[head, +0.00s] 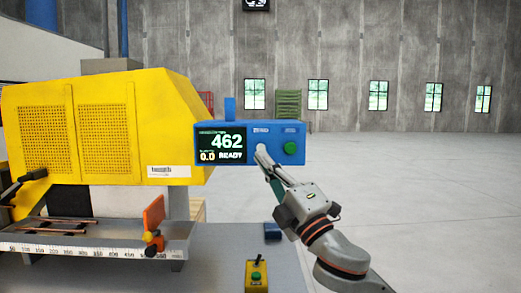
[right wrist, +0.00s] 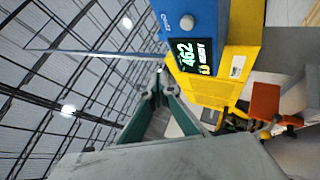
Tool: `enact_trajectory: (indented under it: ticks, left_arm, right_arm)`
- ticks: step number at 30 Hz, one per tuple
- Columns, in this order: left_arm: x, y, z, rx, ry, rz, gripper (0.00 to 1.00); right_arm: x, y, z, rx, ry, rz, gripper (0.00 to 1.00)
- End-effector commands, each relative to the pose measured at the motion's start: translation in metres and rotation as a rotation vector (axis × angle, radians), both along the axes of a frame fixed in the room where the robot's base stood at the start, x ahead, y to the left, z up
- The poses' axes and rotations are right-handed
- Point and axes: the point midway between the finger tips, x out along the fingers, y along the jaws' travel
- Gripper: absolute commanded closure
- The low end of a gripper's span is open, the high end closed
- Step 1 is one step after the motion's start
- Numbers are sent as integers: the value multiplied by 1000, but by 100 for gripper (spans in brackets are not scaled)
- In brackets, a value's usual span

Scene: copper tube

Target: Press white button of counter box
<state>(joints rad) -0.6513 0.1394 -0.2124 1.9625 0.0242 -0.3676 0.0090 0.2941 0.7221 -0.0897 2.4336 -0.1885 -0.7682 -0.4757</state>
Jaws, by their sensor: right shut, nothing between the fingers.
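The blue counter box (head: 268,129) is mounted beside the yellow machine, and its screen (head: 221,145) reads 462, 0.0 and READY. A green button (head: 290,148) is on the right of its face. The white button (right wrist: 187,23) shows in the right wrist view; in the head view my right fingertips cover its place. My right gripper (head: 262,153) is shut and empty, pointing up at the box from the lower right. In the right wrist view the fingertips (right wrist: 159,88) appear apart from the button; whether they touch the box is unclear. My left gripper is out of view.
The yellow machine (head: 105,125) fills the left side. Below it are a ruler rail (head: 85,248), an orange flap (head: 153,213) and copper pieces (head: 60,223). A small yellow control box (head: 256,278) stands on the grey surface. Open floor lies to the right.

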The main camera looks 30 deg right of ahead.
Motion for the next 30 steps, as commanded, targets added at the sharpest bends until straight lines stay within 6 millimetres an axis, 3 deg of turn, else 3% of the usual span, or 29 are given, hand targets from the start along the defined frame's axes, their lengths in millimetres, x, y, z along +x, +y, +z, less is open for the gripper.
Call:
enact_trajectory:
  ticks: [5,21,30]
  left_arm:
    - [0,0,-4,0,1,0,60]
    - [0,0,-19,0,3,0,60]
    - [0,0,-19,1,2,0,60]
  right_arm:
    - [8,-5,-1,0,1,-1,100]
    - [64,-39,0,1,1,0,100]
    - [75,-46,0,1,1,0,100]
